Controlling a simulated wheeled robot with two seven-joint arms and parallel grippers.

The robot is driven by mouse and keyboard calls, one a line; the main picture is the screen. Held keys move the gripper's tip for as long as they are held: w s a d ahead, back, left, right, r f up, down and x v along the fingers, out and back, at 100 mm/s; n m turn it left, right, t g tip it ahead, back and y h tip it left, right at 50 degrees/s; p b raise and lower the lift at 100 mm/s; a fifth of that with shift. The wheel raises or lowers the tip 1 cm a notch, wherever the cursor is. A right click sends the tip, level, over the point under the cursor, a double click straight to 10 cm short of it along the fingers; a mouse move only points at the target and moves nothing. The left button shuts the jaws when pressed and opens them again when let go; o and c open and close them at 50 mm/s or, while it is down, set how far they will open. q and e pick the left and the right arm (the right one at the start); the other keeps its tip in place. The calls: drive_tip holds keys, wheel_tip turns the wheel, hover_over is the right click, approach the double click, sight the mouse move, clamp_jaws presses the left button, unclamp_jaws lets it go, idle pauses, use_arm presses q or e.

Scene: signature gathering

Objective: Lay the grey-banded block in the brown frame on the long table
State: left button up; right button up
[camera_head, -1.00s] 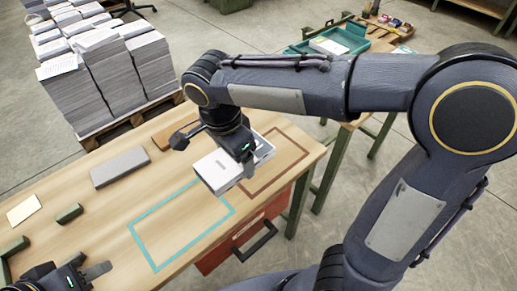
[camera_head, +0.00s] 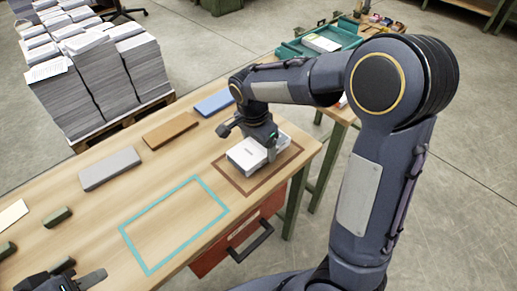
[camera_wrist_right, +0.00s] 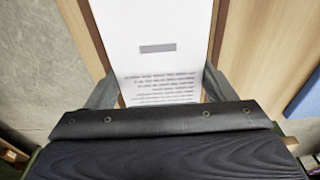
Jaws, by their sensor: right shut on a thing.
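The grey-banded block (camera_head: 250,157) is a white slab of paper; the right wrist view shows its grey band (camera_wrist_right: 158,48) and lines of print. My right gripper (camera_head: 250,143) is shut on it, with a finger (camera_wrist_right: 215,86) at each side. The block lies flat within the outline of the brown frame (camera_head: 232,181) at the table's right end; I cannot tell whether it touches the wood. Brown strips also show beside it in the right wrist view (camera_wrist_right: 95,32). My left gripper (camera_head: 78,273) is open and empty at the lower left.
The long table (camera_head: 100,215) also bears a teal frame (camera_head: 137,250), empty, and grey (camera_head: 110,168), brown (camera_head: 170,131) and blue (camera_head: 213,103) blocks along its back. A red drawer (camera_head: 215,257) hangs below. A teal tray (camera_head: 335,38) stands on a table behind.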

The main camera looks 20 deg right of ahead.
drive_tip(key=shift+f, duration=0.85)
drive_tip(key=shift+f, duration=0.1)
drive_tip(key=o, duration=1.1)
drive_tip(key=shift+o, duration=0.2)
